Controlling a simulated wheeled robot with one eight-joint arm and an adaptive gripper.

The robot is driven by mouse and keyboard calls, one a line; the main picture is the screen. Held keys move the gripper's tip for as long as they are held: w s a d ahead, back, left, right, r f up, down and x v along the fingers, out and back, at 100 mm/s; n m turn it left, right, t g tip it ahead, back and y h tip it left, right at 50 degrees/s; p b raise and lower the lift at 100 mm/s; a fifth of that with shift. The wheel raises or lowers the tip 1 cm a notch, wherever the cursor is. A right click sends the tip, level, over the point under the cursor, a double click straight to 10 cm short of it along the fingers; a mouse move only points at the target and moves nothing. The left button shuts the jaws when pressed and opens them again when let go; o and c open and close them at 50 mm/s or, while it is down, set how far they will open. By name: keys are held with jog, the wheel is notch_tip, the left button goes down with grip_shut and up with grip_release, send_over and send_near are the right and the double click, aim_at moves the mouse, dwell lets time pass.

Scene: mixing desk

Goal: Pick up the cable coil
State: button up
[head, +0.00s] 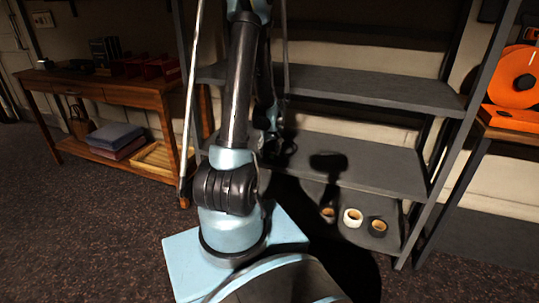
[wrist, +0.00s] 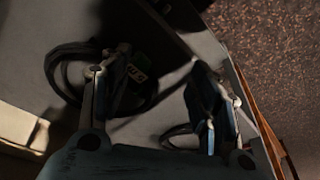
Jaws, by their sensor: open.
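A black cable coil (wrist: 62,88) lies on the grey shelf in the left part of the wrist view, looped around and partly behind one finger of my gripper (wrist: 160,80). A small part with a green patch shows inside its loop. My gripper is open, with one finger over the coil and the other to the right of it. Another dark loop (wrist: 174,138) shows low between the fingers; I cannot tell whether it belongs to the same coil. In the head view my gripper (head: 274,148) is low over the middle shelf, dark and partly hidden by my arm; the coil cannot be made out there.
The grey shelf unit (head: 370,160) has posts close to my arm. Tape rolls, one white (head: 352,217), stand on its bottom shelf. A wooden table (head: 110,88) with red bins is at left, and an orange reel (head: 515,77) at right. The carpet in front is clear.

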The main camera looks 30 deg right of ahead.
send_near(265, 148)
jog(key=x, duration=0.7)
jog(key=shift+w+d+f, duration=0.1)
jog(key=shift+w+f, duration=0.1)
jog(key=shift+w, duration=0.1)
jog(key=shift+x, duration=1.25)
grip_shut()
